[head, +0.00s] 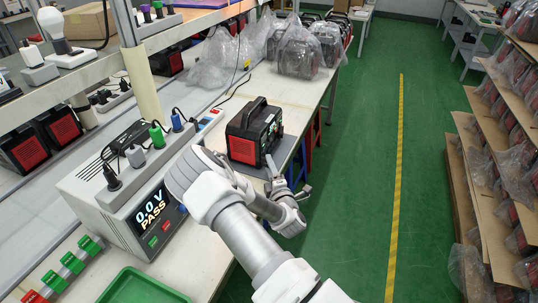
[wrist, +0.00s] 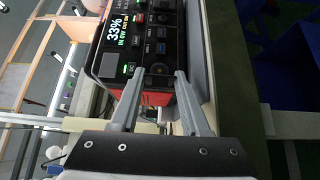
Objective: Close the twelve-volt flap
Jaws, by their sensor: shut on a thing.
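The power station (head: 243,149) is a black and red box with a top handle, standing on a grey mat on the bench. In the wrist view its front panel (wrist: 166,30) has a lit screen reading 33%, with buttons and sockets. My gripper (head: 271,160) reaches the lower part of this panel from the aisle side. In the wrist view its two grey fingers (wrist: 157,76) are at the panel, one on each side of the dark twelve-volt flap (wrist: 157,83), and are shut on it. The flap is small and dark, so its angle is hard to tell.
A white tester (head: 135,215) showing 0.0 V PASS stands left of the power station, with a green tray (head: 143,287) in front. Bagged units (head: 298,52) stand farther along the bench. The green aisle floor (head: 360,150) is clear at the right.

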